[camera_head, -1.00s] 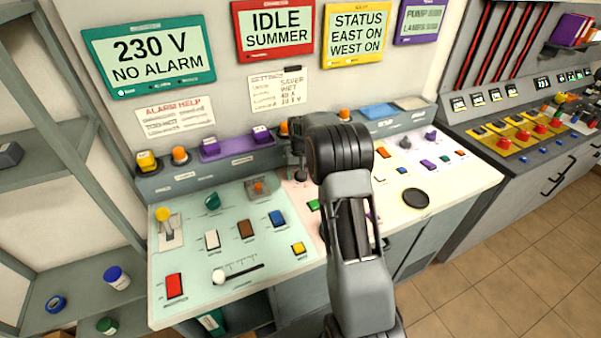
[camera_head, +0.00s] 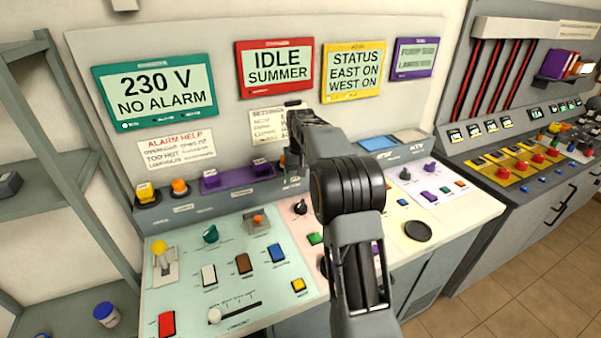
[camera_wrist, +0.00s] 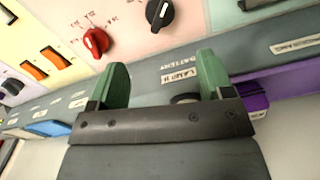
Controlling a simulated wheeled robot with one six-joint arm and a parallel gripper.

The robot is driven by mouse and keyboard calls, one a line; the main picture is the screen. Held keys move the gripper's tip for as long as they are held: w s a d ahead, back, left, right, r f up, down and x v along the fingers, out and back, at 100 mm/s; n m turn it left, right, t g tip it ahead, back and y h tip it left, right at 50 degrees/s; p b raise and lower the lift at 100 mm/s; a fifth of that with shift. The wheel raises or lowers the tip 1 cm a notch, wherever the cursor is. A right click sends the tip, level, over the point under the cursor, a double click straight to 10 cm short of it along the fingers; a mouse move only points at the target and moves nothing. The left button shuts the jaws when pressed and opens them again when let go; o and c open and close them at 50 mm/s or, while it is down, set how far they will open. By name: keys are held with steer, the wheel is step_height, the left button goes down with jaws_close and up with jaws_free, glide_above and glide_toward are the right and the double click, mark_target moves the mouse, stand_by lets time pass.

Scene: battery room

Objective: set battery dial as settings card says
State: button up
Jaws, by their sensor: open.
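The settings card (camera_head: 268,125) hangs on the back wall; my arm covers its right part, and its text is too small to read. A black dial (camera_head: 300,206) stands on the pink panel section. In the wrist view I see a black dial (camera_wrist: 160,15) and a red dial (camera_wrist: 96,42) with small markings around them. Which one is the battery dial I cannot tell. A "BATTERY" label (camera_wrist: 184,53) is on the grey ledge. My gripper (camera_wrist: 162,75) is open and empty, its green fingers apart over the ledge, away from both dials.
Buttons, switches and a slider (camera_head: 237,312) crowd the green panel at left. A purple block (camera_head: 232,178) sits on the ledge. Screens (camera_head: 155,90) hang above. Another console (camera_head: 525,150) stands at right.

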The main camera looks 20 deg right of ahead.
steer(key=shift+r, duration=0.8)
steer(key=s+a+t, duration=0.1)
steer(key=s+a, duration=0.3)
steer(key=s, duration=0.5)
steer(key=s+a+n+t, duration=0.1)
steer(key=s+a, duration=0.3)
steer(key=s, duration=0.5)
steer(key=s+a+n+t, duration=0.1)
steer(key=s+a, duration=0.3)
steer(key=s, duration=0.5)
steer(key=shift+s+f+t, duration=0.25)
steer(key=shift+s+t, duration=0.1)
steer(key=shift+t, duration=0.15)
